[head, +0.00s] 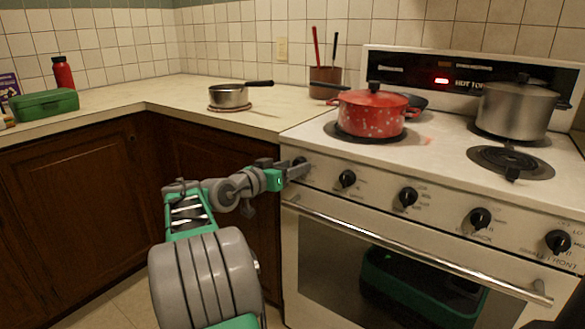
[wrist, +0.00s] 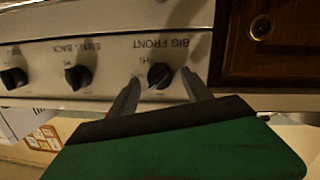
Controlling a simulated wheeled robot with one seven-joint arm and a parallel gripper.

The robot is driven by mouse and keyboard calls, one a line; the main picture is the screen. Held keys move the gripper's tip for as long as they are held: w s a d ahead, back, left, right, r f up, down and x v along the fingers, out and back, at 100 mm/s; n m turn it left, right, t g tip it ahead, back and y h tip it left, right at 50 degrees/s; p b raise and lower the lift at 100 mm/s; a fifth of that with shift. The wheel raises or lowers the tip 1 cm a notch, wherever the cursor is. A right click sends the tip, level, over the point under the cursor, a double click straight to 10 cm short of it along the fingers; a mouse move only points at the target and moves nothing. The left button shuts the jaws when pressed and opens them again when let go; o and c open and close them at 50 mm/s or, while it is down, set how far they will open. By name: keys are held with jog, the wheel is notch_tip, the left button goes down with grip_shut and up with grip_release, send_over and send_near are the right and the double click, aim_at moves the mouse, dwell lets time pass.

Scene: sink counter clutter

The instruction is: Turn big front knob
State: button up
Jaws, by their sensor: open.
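The big front knob (wrist: 160,76) is a round black knob on the stove's white front panel. In the wrist view its "BIG FRONT" label reads upside down. My gripper (wrist: 161,81) is open, with one finger on each side of the knob. Whether the fingers touch the knob cannot be told. In the head view my gripper (head: 297,168) is at the far left end of the knob row and mostly hides this knob.
More black knobs, one of them close by (head: 347,178), line the panel to the right. The oven door handle (head: 410,246) runs below them. A red pot (head: 370,116) and a steel pot (head: 516,112) stand on the stove. A saucepan (head: 229,96) sits on the left counter.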

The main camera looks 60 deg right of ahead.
jog(key=p+v, duration=0.1)
jog(key=v, duration=0.6)
jog(key=shift+a, duration=0.35)
jog(key=w+a+r+n+t+y+p, duration=0.3)
jog(key=w+a+p, duration=0.1)
jog(key=a+p, duration=0.35)
jog(key=w+a+r+n+t+y+p, duration=0.25)
jog(key=w+a+n+p, duration=0.2)
jog(key=a+p, duration=0.35)
jog(key=w+a+r+n+t+y+p, duration=0.2)
jog(key=w+a+t+y+p, duration=0.3)
jog(key=a, duration=0.4)
jog(key=s+a+r+n+g+y+p, duration=0.1)
jog(key=s+a+n+y+p, duration=0.1)
jog(key=a, duration=0.6)
jog(key=s+a+r+n+g+y+p, duration=0.1)
jog(key=s+a+n+p, duration=0.3)
jog(key=a+p, duration=0.2)
jog(key=s+a+r+n+g+y+p, duration=0.1)
jog(key=s+a+r+n+y+p, duration=0.1)
jog(key=a, duration=0.8)
jog(key=shift+s+a+n+y+p, duration=0.3)
jog(key=shift+s+n+p, duration=0.35)
jog(key=shift+s+p, duration=0.4)
